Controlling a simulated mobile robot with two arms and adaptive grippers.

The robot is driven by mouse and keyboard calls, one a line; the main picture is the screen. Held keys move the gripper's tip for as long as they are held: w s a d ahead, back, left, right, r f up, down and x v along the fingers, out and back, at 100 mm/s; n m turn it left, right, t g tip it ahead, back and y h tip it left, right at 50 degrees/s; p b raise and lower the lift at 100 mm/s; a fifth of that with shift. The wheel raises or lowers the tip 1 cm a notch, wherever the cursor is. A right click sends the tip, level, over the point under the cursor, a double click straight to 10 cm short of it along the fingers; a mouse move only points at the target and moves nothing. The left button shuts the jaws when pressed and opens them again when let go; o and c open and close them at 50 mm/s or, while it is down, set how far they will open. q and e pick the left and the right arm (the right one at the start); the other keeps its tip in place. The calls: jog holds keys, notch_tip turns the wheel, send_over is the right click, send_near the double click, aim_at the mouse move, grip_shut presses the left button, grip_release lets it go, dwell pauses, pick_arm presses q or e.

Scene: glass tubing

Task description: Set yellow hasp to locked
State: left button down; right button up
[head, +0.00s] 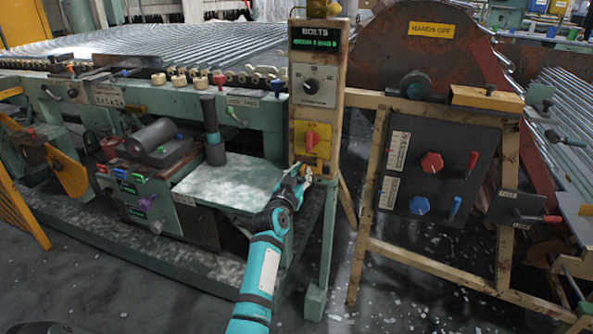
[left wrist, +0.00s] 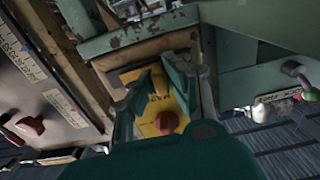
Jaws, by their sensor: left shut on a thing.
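The yellow hasp (head: 306,171) appears as a small yellow piece low on the post, just under this plate. My left gripper (head: 302,177) is at it, shut on it, and its fingers hide most of it. In the left wrist view, the yellow plate (left wrist: 180,100) and red knob (left wrist: 167,122) lie between and beyond the teal fingers. Whether the hasp is locked cannot be told. My right gripper is not in view.
A pale green shelf (head: 225,185) with a dark upright cylinder (head: 212,130) stands left of the post. Right of it is a dark panel (head: 437,175) with red and blue knobs on a wooden frame. Glass tubing lies behind.

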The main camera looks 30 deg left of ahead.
pick_arm(q)
jog(key=c, duration=1.3)
grip_release()
jog(key=shift+w+d, duration=0.1)
jog(key=shift+d, duration=0.2)
jog(key=shift+s+f, duration=0.1)
jog(key=shift+s, duration=0.45)
jog(key=v, duration=1.1)
